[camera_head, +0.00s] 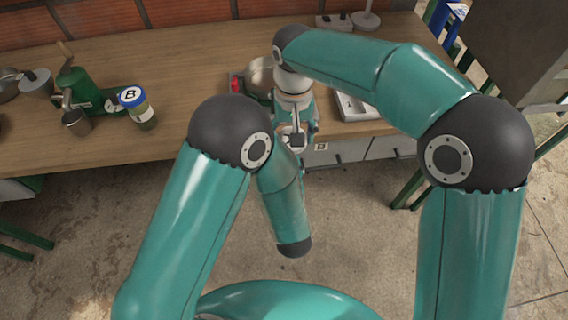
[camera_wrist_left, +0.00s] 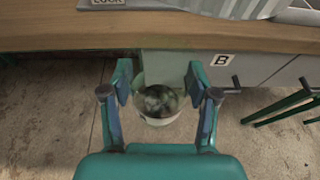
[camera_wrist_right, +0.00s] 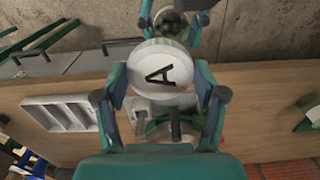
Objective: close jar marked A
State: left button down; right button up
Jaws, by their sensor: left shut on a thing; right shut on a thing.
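A white lid marked A (camera_wrist_right: 155,72) is held between the fingers of my right gripper (camera_wrist_right: 160,82), which is shut on it. An open jar (camera_wrist_left: 158,104) with dark greenish contents is between the fingers of my left gripper (camera_wrist_left: 158,88), which is shut on it in front of the table's edge. The jar also shows at the top of the right wrist view (camera_wrist_right: 172,22), beyond the lid and apart from it in the picture. In the head view both grippers are close together near the table's front edge and largely hidden by my arms.
A jar marked B (camera_head: 138,108) with a blue-rimmed lid stands on the wooden table (camera_head: 190,62) at the left, beside a green grinder (camera_head: 75,85) and a metal cup (camera_head: 76,122). A light divided tray (camera_head: 355,108) lies on the right. Drawers (camera_head: 340,150) are below the tabletop.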

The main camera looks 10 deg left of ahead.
jog(key=shift+s+a+r+n, duration=0.15)
jog(key=shift+s+a, duration=0.1)
jog(key=shift+a, duration=0.2)
jog(key=shift+s+a+r+n, duration=0.15)
jog(key=shift+s+a, duration=0.1)
jog(key=shift+a, duration=0.2)
jog(key=shift+f, duration=0.15)
jog(key=shift+f, duration=1.95)
jog(key=shift+s+r, duration=0.1)
jog(key=shift+s, duration=0.05)
jog(key=shift+f, duration=0.95)
jog(key=shift+f, duration=0.55)
